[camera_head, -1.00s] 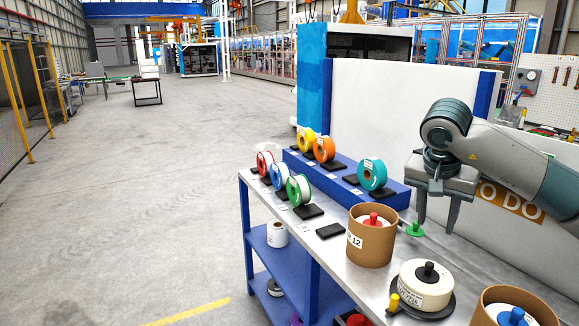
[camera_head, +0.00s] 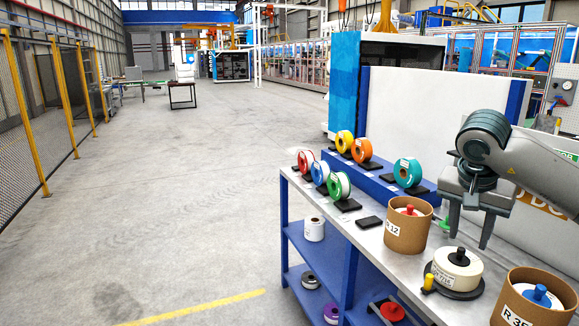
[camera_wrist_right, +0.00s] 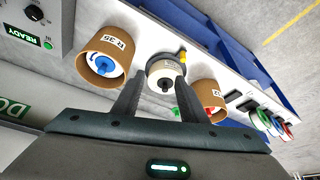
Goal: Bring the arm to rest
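My right gripper (camera_head: 468,232) hangs at the right above the metal workbench (camera_head: 376,238), fingers pointing down and apart, with nothing between them. In the right wrist view its two fingers (camera_wrist_right: 158,100) are spread, and a white spool with a black knob (camera_wrist_right: 166,72) shows beyond them. That white spool (camera_head: 457,270) stands on a dark base with a yellow peg. A cardboard drum marked R 12 (camera_head: 408,232) stands beside it, and another marked R 35 (camera_head: 518,308) is at the lower right. My left gripper is not in view.
Coloured tape rolls, including a green one (camera_head: 339,186) and a teal one (camera_head: 407,172), stand on black holders on the bench and its blue step (camera_head: 375,176). A white panel (camera_head: 430,115) rises behind. The floor to the left (camera_head: 180,200) is open, with a mesh fence (camera_head: 50,110) beyond.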

